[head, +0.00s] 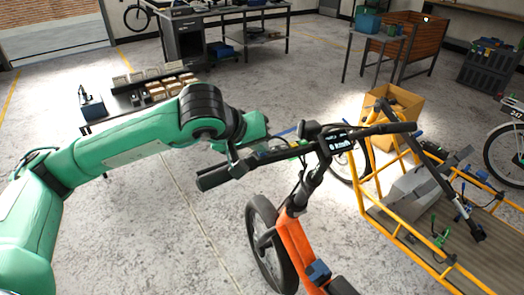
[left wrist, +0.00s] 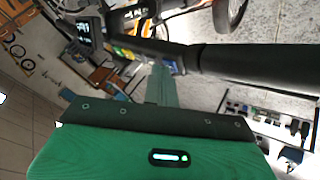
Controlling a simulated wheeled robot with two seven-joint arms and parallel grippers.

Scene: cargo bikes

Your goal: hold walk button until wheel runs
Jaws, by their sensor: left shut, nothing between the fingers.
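The orange cargo bike (head: 293,240) stands in the middle of the head view, its handlebar running left to right. Its display (head: 338,143) reads 0 km/h; the display also shows in the left wrist view (left wrist: 83,33). A small control pad with coloured buttons (left wrist: 122,52) sits on the bar between the display and the black left grip (left wrist: 250,62). My left gripper (left wrist: 160,78) is shut and empty, its tips close to the pad; I cannot tell whether they touch a button. My right gripper is not in view.
A yellow-framed cargo bed (head: 455,262) with loose parts lies to the right, a cardboard box (head: 397,110) behind it. A low table with trays (head: 150,78) stands behind my left arm. Workbenches line the back. The floor at the lower left is clear.

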